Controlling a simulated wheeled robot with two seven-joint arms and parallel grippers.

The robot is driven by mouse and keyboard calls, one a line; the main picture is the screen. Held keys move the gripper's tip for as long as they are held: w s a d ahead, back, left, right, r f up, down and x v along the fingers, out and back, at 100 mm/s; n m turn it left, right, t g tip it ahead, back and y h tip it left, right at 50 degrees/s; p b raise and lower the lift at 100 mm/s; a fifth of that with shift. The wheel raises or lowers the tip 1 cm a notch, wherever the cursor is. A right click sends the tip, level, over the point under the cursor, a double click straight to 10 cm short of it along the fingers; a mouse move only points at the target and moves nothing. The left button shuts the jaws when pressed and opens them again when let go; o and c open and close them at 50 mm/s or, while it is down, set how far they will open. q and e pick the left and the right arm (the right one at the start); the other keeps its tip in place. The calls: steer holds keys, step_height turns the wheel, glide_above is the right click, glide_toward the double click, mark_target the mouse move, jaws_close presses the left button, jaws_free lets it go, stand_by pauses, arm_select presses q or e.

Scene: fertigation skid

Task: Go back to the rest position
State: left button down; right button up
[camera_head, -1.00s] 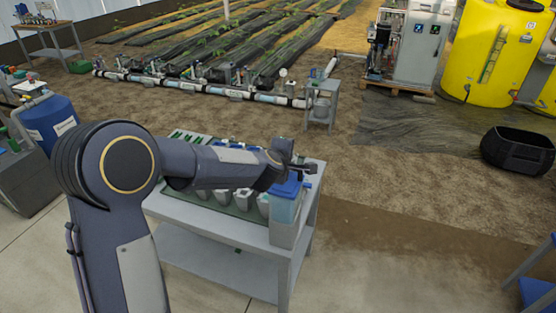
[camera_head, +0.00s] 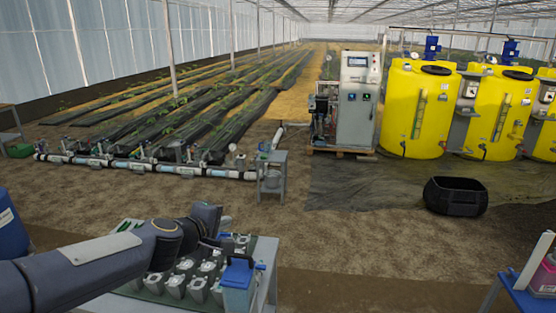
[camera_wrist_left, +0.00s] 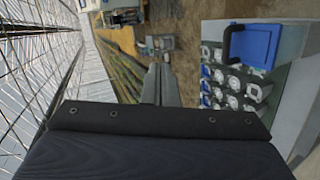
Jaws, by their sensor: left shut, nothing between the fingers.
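My left gripper (camera_head: 228,243) reaches in over the near grey table (camera_head: 266,262) in the head view. It is shut and empty, above the tray of grey cups and beside the blue-lidded container (camera_head: 238,278). In the left wrist view its closed fingers (camera_wrist_left: 160,84) point away from the camera. There the blue lid (camera_wrist_left: 262,44) with its dark handle and the grey cups (camera_wrist_left: 232,84) lie to the right, apart from the fingers. My right gripper is not in view.
A small grey stand (camera_head: 272,178) stands beyond the table by a white pipe. A black tub (camera_head: 455,196) sits on the ground at right. A grey cabinet (camera_head: 355,100) and yellow tanks (camera_head: 417,110) stand behind.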

arm_select(q)
steer(key=s+a+f+m+g+b, duration=0.1)
steer(key=s+f+m, duration=0.3)
steer(key=s, duration=0.6)
steer(key=s+a+f+m+g+b, duration=0.1)
steer(key=s+f+m+g, duration=0.2)
steer(key=s, duration=0.8)
steer(key=s+a+f+m+g+b, duration=0.1)
steer(key=s+f+m, duration=0.3)
steer(key=s, duration=0.7)
steer(key=shift+s+f+m+g, duration=0.2)
steer(key=shift+f+m+g, duration=0.2)
steer(key=shift+f+g, duration=0.4)
steer(key=shift+a, duration=0.1)
